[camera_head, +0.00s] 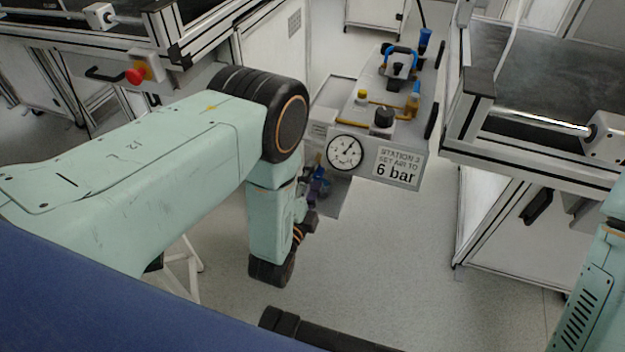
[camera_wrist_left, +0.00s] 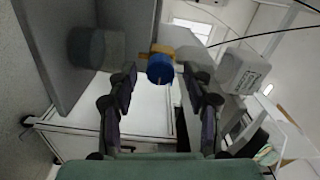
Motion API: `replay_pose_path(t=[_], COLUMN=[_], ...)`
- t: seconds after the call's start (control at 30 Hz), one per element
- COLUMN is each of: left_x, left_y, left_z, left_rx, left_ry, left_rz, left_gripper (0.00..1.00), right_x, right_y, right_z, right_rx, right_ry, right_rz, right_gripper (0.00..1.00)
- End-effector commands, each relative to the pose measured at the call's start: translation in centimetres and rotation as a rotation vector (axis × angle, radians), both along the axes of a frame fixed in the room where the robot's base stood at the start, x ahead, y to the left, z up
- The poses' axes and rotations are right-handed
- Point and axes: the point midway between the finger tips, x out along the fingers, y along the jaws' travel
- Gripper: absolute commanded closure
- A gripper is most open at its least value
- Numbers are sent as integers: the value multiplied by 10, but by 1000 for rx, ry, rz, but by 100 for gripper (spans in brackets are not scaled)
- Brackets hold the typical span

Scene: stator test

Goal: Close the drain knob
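A round blue knob (camera_wrist_left: 160,68) on a brass fitting (camera_wrist_left: 162,49) shows in the left wrist view, close to the grey box's underside; I take it for the drain knob. My left gripper (camera_wrist_left: 160,88) is open, with one finger on each side of the knob's line. The knob appears just past the fingertips, and I see no grip on it. In the head view, my left gripper (camera_head: 314,188) is below the front of the station box (camera_head: 408,145), partly hidden by my arm. A small blue patch (camera_head: 321,172) shows beside it.
The station box carries a pressure gauge (camera_head: 345,152), a "6 bar" label (camera_head: 396,163), a black knob (camera_head: 383,118) and a blue-handled part (camera_head: 398,58). Framed benches stand left and right (camera_head: 540,155).

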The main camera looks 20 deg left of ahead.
Motion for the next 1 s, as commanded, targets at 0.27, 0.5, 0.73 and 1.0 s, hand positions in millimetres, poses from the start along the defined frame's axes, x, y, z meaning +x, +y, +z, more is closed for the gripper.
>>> replay_pose_path(t=[0.27, 0.5, 0.73, 1.0], left_x=[-1, -30, -64, -75], left_y=[0, 1, 2, 2], left_z=[0, -1, -1, 0], left_rx=[-1, 0, 0, -1], left_ry=[-1, 5, 2, -1], left_rz=[-1, -1, 0, 0], left_gripper=[48, 48, 48, 48], right_x=[0, 0, 0, 0], right_y=[0, 0, 0, 0], right_z=[0, 0, 0, 0], right_rx=[0, 0, 0, 0], right_ry=[0, 0, 0, 0], right_rz=[0, 0, 0, 0], right_gripper=[100, 100, 100, 100])
